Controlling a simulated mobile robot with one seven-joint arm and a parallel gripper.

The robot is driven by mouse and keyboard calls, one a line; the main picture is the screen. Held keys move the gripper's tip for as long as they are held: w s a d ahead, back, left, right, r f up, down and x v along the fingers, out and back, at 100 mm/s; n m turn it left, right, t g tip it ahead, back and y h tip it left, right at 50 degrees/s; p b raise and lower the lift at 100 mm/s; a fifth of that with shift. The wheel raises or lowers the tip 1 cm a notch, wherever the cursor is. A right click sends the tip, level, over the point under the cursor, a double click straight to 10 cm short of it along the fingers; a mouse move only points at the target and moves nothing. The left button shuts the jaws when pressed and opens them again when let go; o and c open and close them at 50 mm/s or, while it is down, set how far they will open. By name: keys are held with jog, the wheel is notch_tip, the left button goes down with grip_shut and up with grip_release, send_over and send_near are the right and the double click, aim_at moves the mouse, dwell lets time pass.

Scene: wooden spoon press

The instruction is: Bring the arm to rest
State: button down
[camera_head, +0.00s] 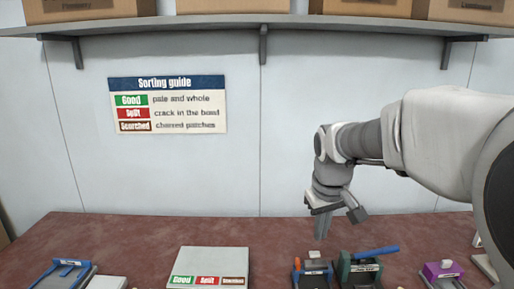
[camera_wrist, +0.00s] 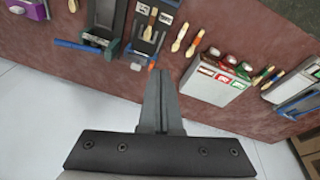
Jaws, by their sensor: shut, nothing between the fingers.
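My gripper (camera_head: 321,229) hangs over the reddish-brown worktop (camera_head: 140,226), pointing down, at the end of my arm that reaches in from the right. In the wrist view my gripper (camera_wrist: 158,75) has its two fingers together, with nothing between them. The fingertips appear apart from the devices on the worktop.
Below stand a dark green press with a blue lever (camera_head: 375,252), a small blue-and-orange device (camera_head: 313,268) and a purple device (camera_head: 442,270). A pale box with Good, Split and Scorched labels (camera_head: 215,258) stands left. Wooden spoons (camera_wrist: 180,37) lie on the worktop. A shelf (camera_head: 200,25) runs above.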

jog(key=s+r+m+t, duration=0.1)
jog(key=s+m+t, duration=0.1)
jog(key=s, duration=1.9)
jog(key=shift+r+m+t, duration=0.3)
jog(key=shift+m+t, duration=0.1)
jog(key=shift+m, duration=0.2)
jog(key=shift+d, duration=0.1)
